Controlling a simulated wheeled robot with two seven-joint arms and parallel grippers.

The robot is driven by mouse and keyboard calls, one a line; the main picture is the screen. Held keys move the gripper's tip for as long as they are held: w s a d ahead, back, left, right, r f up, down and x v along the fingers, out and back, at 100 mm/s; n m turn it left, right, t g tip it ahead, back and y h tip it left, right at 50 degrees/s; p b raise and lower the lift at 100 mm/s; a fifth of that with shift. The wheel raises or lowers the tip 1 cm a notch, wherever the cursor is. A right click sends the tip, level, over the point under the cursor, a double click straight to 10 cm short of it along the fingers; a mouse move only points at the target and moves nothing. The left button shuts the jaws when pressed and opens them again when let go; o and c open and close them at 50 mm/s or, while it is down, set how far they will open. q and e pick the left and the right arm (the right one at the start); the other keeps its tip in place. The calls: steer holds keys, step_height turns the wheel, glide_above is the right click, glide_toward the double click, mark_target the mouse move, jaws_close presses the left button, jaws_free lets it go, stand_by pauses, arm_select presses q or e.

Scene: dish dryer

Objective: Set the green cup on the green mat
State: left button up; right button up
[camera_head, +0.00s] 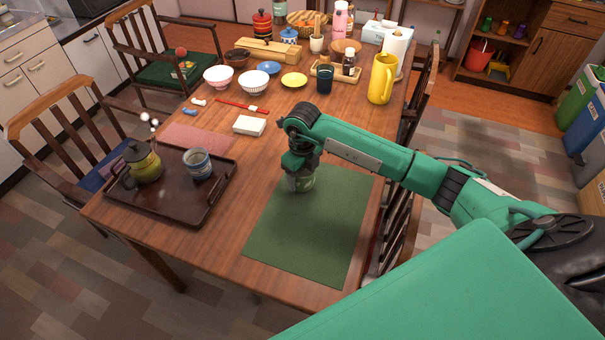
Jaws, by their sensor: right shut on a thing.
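The green mat (306,240) lies flat on the near right part of the wooden table. The green cup (302,183) is upright at the mat's far left part, and my right gripper (299,168) is shut on it from above. The gripper hides the cup's upper part. I cannot tell whether the cup's base touches the mat or hangs just above it. My left gripper is not in view.
A dark tray (190,211) with a teapot (143,162) and a blue-white cup (197,163) stands left of the mat. A white box (249,125), bowls and a yellow pitcher (382,78) stand farther back. The mat's near part is clear.

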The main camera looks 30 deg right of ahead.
steer(key=shift+f, duration=0.1)
steer(key=o, duration=1.1)
steer(key=shift+r, duration=0.45)
step_height(320, 180, up, 3)
steer(key=shift+r, duration=0.15)
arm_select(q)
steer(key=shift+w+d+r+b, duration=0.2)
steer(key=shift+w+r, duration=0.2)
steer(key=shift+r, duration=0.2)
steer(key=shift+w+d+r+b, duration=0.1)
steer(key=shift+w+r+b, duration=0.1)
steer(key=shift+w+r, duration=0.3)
arm_select(e)
step_height(320, 180, up, 8)
